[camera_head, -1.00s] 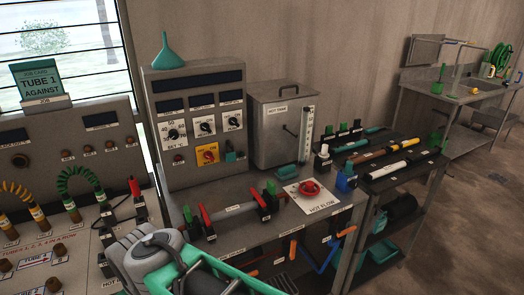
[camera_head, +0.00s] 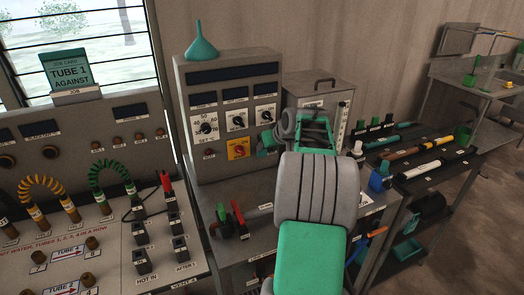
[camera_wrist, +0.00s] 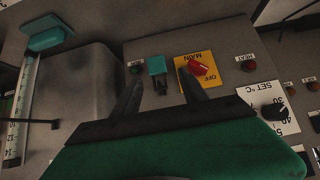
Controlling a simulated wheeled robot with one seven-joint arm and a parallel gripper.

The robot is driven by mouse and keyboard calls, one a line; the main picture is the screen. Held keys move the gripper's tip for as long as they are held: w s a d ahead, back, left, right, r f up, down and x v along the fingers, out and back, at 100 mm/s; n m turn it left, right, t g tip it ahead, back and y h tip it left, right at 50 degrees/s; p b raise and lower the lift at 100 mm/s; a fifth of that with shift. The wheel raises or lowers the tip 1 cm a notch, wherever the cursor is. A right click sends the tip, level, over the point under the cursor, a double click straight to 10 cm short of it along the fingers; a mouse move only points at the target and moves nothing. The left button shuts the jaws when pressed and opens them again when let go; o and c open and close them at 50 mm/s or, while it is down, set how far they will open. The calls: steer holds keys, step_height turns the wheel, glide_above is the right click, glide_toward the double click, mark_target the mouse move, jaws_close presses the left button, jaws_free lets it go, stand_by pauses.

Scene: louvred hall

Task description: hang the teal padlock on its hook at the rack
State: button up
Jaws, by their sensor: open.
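The teal padlock (camera_wrist: 157,66) hangs on the front of the grey control box, beside the yellow MAIN switch plate (camera_wrist: 196,70). My gripper (camera_wrist: 160,88) is open, its two dark fingers pointing at the box. In the wrist view, which is upside down, the padlock shows between the fingertips. I cannot tell how far beyond them it is, and nothing is held. In the head view my arm reaches to the box's right side, and the padlock is hard to separate from my gripper there. The rack's hook is not clearly identifiable.
The grey tank (camera_head: 318,86) stands close right of the control box (camera_head: 236,75), with a gauge (camera_wrist: 18,110) on it. A teal block (camera_wrist: 45,35) is near the gauge. A teal funnel (camera_head: 201,45) tops the box. Red and green valve handles (camera_head: 238,217) stand on the bench below.

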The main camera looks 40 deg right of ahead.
steer(key=d+b+x, duration=0.1)
steer(key=x, duration=0.9)
steer(key=shift+r, duration=0.15)
steer(key=shift+w+b, duration=0.1)
steer(key=shift+b, duration=0.2)
steer(key=shift+c, duration=0.4)
jaws_close()
stand_by(0.8)
